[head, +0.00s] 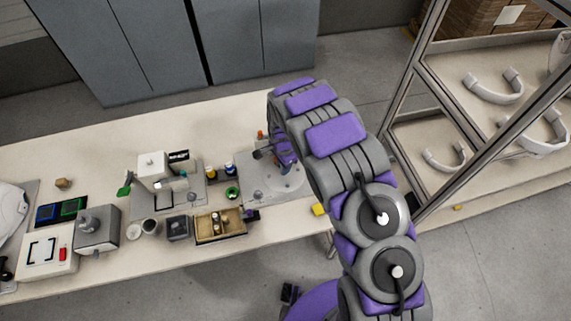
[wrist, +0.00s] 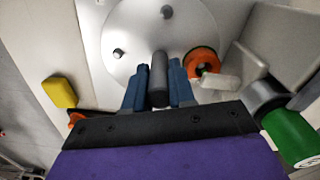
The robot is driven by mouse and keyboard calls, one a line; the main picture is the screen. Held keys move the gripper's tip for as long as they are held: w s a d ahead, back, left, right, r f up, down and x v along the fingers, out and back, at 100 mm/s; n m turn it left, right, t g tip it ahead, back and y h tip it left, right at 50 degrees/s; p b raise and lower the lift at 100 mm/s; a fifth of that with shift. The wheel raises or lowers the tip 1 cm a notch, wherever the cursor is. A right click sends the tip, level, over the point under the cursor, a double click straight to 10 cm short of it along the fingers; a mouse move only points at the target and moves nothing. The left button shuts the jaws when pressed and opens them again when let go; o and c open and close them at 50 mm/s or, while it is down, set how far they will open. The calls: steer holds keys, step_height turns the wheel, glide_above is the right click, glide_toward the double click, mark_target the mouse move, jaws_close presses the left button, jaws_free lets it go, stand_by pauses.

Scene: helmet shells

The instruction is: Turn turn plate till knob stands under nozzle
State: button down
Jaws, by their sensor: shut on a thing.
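The turn plate is a pale round disc (wrist: 140,35) at the top of the wrist view; in the head view its pale surface (head: 287,186) shows beside my arm. My gripper (wrist: 158,88) has its two blue fingers shut on a dark grey upright knob (wrist: 158,70) at the plate's near edge. It also shows in the head view, purple and blue, over the plate (head: 284,160). Two other small pegs stand on the plate: a short one with a bright top (wrist: 119,53) and a grey one (wrist: 166,13). I cannot make out the nozzle for certain.
An orange ring (wrist: 203,62) and a pale block (wrist: 218,86) lie close right of my fingers. A green cylinder (wrist: 290,135) is farther right. A yellow block (wrist: 60,92) is at left. A wooden tray (head: 221,237) and several devices crowd the table leftward.

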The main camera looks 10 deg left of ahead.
steer(key=shift+a, duration=0.1)
steer(key=c, duration=0.9)
jaws_free()
steer(key=shift+a, duration=0.1)
steer(key=shift+c, duration=0.2)
steer(key=shift+r, duration=0.1)
steer(key=shift+r, duration=0.3)
step_height(320, 180, up, 16)
steer(key=p, duration=0.1)
steer(key=shift+r, duration=0.2)
steer(key=shift+w, duration=0.1)
